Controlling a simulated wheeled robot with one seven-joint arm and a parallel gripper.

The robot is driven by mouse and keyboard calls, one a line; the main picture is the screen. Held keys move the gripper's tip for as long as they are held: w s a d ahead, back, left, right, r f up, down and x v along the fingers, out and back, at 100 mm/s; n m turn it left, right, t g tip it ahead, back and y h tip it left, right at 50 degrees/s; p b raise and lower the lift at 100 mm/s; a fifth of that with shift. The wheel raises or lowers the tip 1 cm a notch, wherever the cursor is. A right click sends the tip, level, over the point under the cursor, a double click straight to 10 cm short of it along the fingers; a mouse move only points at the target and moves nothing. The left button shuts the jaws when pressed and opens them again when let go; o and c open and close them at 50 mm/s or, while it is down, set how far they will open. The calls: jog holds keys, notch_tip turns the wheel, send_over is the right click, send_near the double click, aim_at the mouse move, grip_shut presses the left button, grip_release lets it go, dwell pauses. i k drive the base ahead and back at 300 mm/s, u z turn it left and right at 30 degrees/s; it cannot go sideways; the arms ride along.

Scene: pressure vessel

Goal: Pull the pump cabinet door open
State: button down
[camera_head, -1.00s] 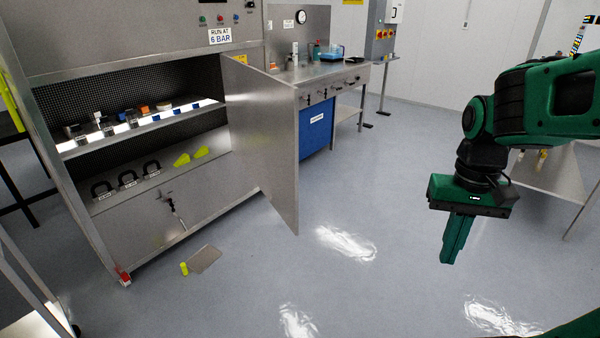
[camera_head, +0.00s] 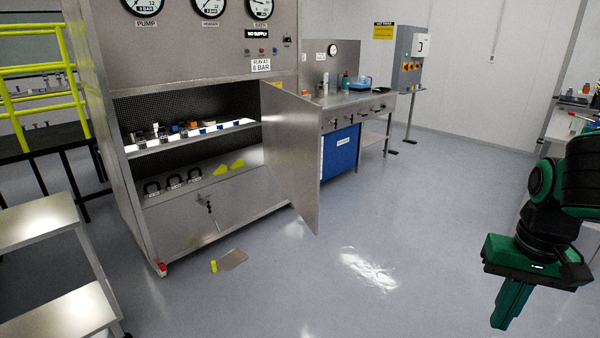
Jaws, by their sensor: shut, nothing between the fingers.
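A tall metal cabinet (camera_head: 118,130) stands at left, with gauges on top; one is labelled PUMP. Its metal door (camera_head: 291,150) stands swung out into the room on the right side, baring the shelves. No label reading pump cabinet is visible on the door. Below the shelves is a closed metal front (camera_head: 172,226) with keys (camera_head: 208,203) hanging at a lock. My gripper (camera_head: 508,308) is shut and empty at the lower right, pointing down over the floor, well apart from the door.
A grey plate (camera_head: 233,259) and a small yellow-green cylinder (camera_head: 214,266) lie on the floor before the cabinet. A workbench (camera_head: 350,101) with a blue drawer unit (camera_head: 339,151) stands behind the door. The middle floor is clear.

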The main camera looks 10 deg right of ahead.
aim_at(291, 122)
jog(key=u, duration=0.5)
jog(key=i, duration=0.7)
jog(key=u, duration=0.5)
jog(key=i, duration=1.1)
jog(key=z, duration=0.7)
jog(key=i, duration=0.45)
jog(key=z, duration=0.35)
